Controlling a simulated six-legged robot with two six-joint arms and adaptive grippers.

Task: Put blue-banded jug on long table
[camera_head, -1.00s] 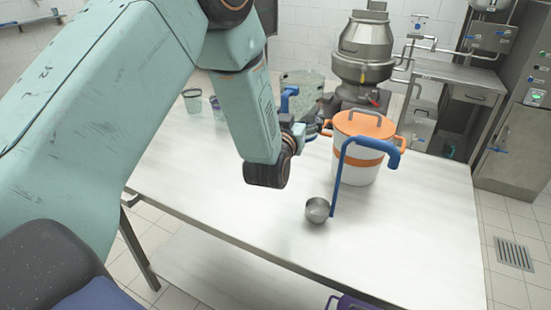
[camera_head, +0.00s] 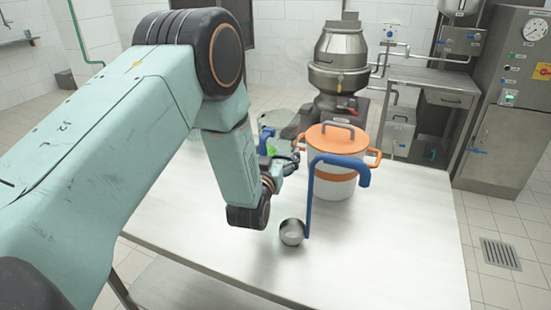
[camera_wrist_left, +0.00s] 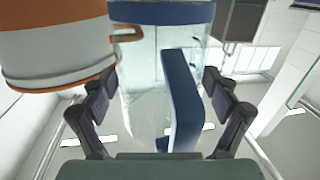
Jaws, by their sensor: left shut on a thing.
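The blue-banded jug (camera_wrist_left: 145,80) is clear, with a blue band at its rim and a blue handle. It fills the middle of the left wrist view. In the head view its clear body (camera_head: 283,119) shows behind my left arm, left of the orange-lidded bucket. My left gripper (camera_head: 290,160) is shut on the jug, with one finger on each side of it in the left wrist view (camera_wrist_left: 166,108). The long white table (camera_head: 390,240) lies below. Whether the jug's base touches the table is hidden. My right gripper is out of view.
The white bucket (camera_head: 335,187) with orange lid stands close to the right of the jug. A ladle (camera_head: 292,232) with a steel bowl and tall blue hooked handle stands in front of the bucket. A steel machine (camera_head: 340,60) stands behind. The table's front and right are clear.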

